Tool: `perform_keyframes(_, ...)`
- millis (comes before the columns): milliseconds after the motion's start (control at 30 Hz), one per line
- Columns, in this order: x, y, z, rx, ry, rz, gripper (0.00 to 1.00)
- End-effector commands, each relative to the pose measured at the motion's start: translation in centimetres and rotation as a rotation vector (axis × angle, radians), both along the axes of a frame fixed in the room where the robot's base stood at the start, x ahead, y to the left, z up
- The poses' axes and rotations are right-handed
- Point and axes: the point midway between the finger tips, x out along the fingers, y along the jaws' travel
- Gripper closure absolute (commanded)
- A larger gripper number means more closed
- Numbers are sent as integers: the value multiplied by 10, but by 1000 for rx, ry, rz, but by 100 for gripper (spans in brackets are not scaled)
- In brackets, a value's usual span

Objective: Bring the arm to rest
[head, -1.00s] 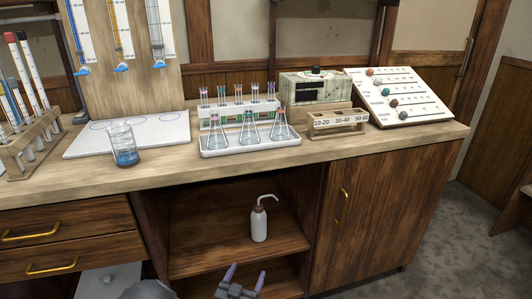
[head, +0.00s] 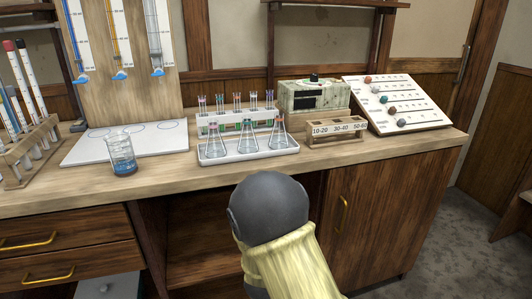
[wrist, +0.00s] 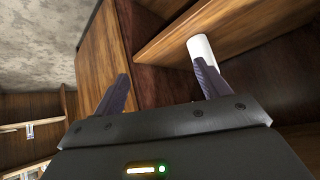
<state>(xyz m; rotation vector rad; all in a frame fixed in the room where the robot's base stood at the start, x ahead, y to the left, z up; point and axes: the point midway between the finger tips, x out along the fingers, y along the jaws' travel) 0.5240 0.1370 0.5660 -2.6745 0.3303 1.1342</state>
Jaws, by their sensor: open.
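My gripper (wrist: 160,92) is open in the wrist view, with its two dark fingers apart and nothing between them. Beyond the right finger, the white bottle (wrist: 200,48) stands on a wooden shelf, partly hidden by that finger. I cannot tell how far apart finger and bottle are. In the head view my gripper is out of sight, and a dark rounded joint and pale yellow link of my arm rise in front of the cabinet, hiding the bottle and much of the open shelves.
The wooden bench (head: 205,178) carries a beaker with blue liquid (head: 122,153), a white tray (head: 250,153) of flasks, a tube rack (head: 20,160), a labelled wooden rack (head: 337,128) and a sloped board (head: 398,101). A cabinet door (head: 385,215) is closed at the right. Floor (head: 440,230) is clear beyond it.

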Motion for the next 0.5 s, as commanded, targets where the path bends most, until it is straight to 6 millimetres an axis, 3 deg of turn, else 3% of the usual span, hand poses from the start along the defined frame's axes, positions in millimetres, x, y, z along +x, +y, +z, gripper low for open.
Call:
perform_keyframes(267,-45,-48,52,79,216,122,25)
perform_keyframes(500,-105,-91,88,56,372,234,25)
